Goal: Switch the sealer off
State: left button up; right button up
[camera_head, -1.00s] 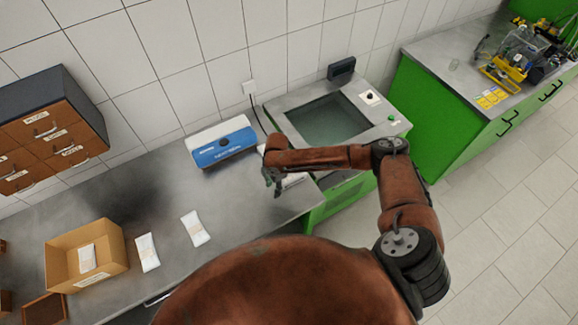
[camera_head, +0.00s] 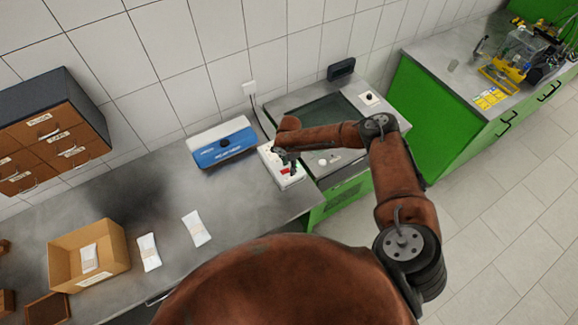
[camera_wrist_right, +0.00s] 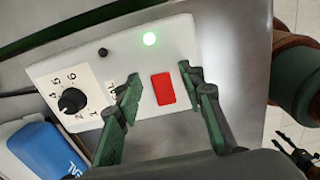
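The sealer (camera_head: 224,148) is taken to be the blue-and-white unit on the grey worktop; its blue side (camera_wrist_right: 45,150) shows at lower left in the wrist view. Beside it lies a white control box (camera_head: 268,152) with a black numbered dial (camera_wrist_right: 72,101), a lit green lamp (camera_wrist_right: 150,39) and a red switch (camera_wrist_right: 164,89). My right gripper (camera_wrist_right: 162,80) is open over the box, with fingers on either side of the red switch; contact cannot be told. It also shows in the head view (camera_head: 286,160). Dark parts at the wrist view's lower right may be my left gripper (camera_wrist_right: 292,153).
A green cabinet with a dark recessed top (camera_head: 310,115) stands right of the box. An open cardboard box (camera_head: 120,262) and white packets (camera_head: 196,228) lie on the left worktop. Wooden drawers (camera_head: 50,140) stand at far left. A wall socket (camera_head: 249,88) is behind.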

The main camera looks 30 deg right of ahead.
jog(key=shift+f, duration=0.2)
jog(key=shift+c, duration=0.3)
grip_shut()
